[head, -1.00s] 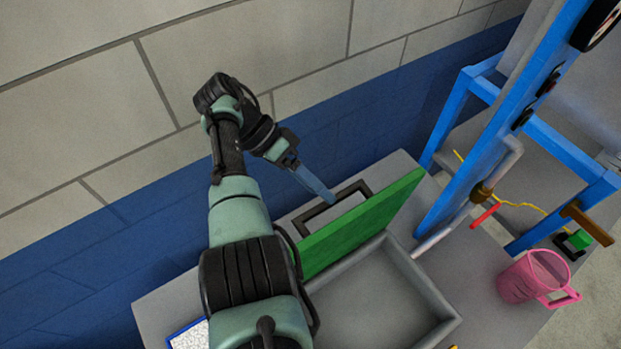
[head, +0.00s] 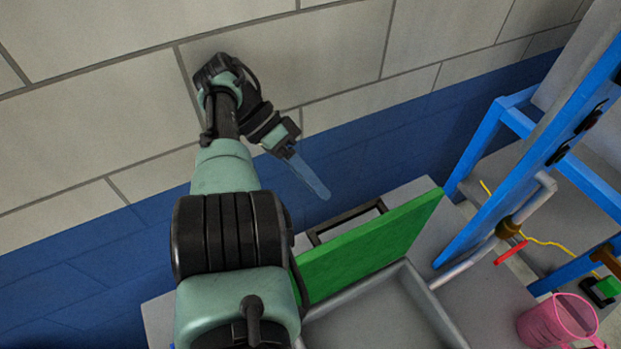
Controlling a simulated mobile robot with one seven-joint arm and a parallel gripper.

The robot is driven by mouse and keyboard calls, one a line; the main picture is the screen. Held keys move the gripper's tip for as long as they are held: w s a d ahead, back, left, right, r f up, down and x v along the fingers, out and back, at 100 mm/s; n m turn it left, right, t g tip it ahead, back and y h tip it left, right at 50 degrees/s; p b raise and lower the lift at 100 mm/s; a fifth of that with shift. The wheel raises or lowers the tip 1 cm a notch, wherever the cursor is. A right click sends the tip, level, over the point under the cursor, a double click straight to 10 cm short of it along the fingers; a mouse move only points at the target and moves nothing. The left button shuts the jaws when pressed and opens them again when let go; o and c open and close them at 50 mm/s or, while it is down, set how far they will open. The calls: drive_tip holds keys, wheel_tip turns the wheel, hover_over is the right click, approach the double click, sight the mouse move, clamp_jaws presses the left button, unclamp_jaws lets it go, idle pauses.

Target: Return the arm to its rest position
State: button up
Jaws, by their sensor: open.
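My gripper (head: 308,178) is at the upper middle of the head view, at the end of my raised arm. Its long, pale blue finger points down and to the right in front of the blue wall band. From this angle the fingers overlap, and nothing shows held between them. The gripper appears above and behind the green panel (head: 365,250), apart from it.
The green panel stands tilted at the back of a grey tray (head: 433,300) on a grey table (head: 497,290). A dark frame (head: 347,221) lies behind it. A block wall (head: 110,105) rises behind.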

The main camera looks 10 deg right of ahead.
drive_tip(key=shift+w+a+r, duration=0.15)
drive_tip(key=shift+w+r, duration=0.1)
drive_tip(key=shift+r, duration=0.15)
idle(0.3)
